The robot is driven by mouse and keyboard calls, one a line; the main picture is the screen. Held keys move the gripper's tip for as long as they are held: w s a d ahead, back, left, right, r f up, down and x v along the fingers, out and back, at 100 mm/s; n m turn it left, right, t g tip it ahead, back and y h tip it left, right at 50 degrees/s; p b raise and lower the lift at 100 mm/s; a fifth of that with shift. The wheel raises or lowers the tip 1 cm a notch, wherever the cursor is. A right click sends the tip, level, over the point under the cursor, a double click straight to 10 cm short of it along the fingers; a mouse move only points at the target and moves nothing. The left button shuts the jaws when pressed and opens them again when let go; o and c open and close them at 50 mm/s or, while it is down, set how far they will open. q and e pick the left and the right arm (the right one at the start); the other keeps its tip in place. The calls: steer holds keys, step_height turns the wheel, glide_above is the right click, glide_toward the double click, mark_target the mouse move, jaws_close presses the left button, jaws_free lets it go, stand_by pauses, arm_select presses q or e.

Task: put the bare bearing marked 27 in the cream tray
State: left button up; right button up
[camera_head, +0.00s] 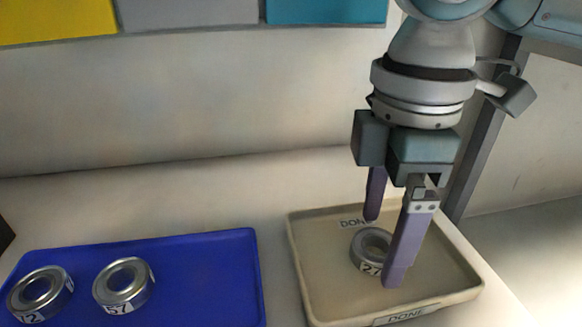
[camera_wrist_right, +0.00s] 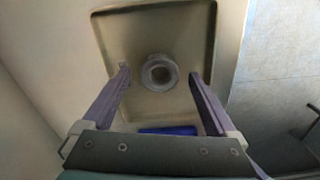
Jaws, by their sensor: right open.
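The bare metal bearing marked 27 (camera_head: 371,249) lies flat on the floor of the cream tray (camera_head: 308,262), which carries DONE labels. My right gripper (camera_head: 385,250) is open above the tray, its purple fingers apart. In the right wrist view the bearing (camera_wrist_right: 159,72) shows between and a little beyond the open fingertips (camera_wrist_right: 160,75), with clear gaps on both sides. The front finger partly hides the bearing's right side in the head view. My left gripper is not in view.
A blue tray (camera_head: 200,262) left of the cream tray holds a bearing marked 57 (camera_head: 123,285) and another whose label (camera_head: 40,295) is partly readable as 12. Yellow, grey and teal panels line the top. A dark post (camera_head: 485,130) stands behind the right arm.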

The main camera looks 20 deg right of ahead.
mark_target(378, 246)
step_height(378, 246, up, 11)
steer(key=p, duration=0.2)
steer(key=shift+r, duration=0.15)
steer(key=shift+a, duration=0.1)
steer(key=s+a+f+m+t+y+p, duration=0.2)
steer(key=s+a+m+y+p, duration=0.15)
steer(key=a+p, duration=0.55)
steer(key=s+d+r+m+t+h+p, duration=0.2)
steer(key=s+d+m+h+p, duration=0.1)
steer(key=s+d+m+p, duration=0.45)
step_height(378, 246, up, 36)
steer(key=s+p, duration=0.1)
steer(key=p, duration=3.3)
steer(key=shift+s+d, duration=0.25)
